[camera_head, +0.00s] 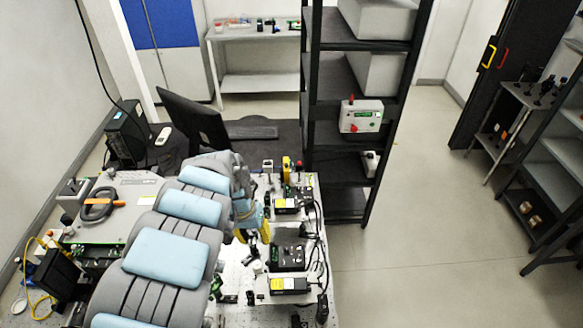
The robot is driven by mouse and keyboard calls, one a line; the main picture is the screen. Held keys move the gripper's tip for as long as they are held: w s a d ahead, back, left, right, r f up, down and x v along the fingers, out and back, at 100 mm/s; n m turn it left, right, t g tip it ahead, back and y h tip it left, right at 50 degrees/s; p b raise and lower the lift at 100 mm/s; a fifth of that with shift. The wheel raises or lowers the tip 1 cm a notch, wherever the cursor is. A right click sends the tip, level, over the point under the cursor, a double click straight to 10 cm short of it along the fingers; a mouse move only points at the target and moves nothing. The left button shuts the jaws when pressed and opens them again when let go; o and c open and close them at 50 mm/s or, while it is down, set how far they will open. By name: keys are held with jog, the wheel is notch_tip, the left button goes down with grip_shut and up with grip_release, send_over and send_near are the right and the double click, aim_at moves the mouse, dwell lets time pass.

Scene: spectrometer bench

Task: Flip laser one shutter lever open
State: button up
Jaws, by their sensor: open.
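My arm reaches over the optical bench (312,190) from the lower left. My gripper (248,236) points down over the bench, left of a row of black boxes; it is small and partly hidden by my arm, and its fingers look apart with nothing held. The boxes, which look like laser modules, are an upper one (287,205), a middle one (288,258) and a lower one (289,285), some with yellow labels. I cannot tell which is laser one. No shutter lever can be made out at this size, and contact with one cannot be told.
Small optics and black cables crowd the bench around the boxes. A yellow part (287,165) stands near the far edge. A dark shelf rack (312,110) rises just behind the bench. A monitor (193,118) stands at the back left. The floor (420,220) at right is clear.

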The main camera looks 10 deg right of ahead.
jog(key=w+d+r+t+h, duration=0.1)
jog(key=w+d+t, duration=0.3)
jog(key=w, duration=0.6)
jog(key=w+d+r+n+t+h, duration=0.1)
jog(key=w+d+r+t+h, duration=0.1)
jog(key=w+d, duration=0.7)
jog(key=shift+w+r+n+t+h, duration=0.35)
jog(key=shift+r+t, duration=0.55)
jog(key=shift+t, duration=0.3)
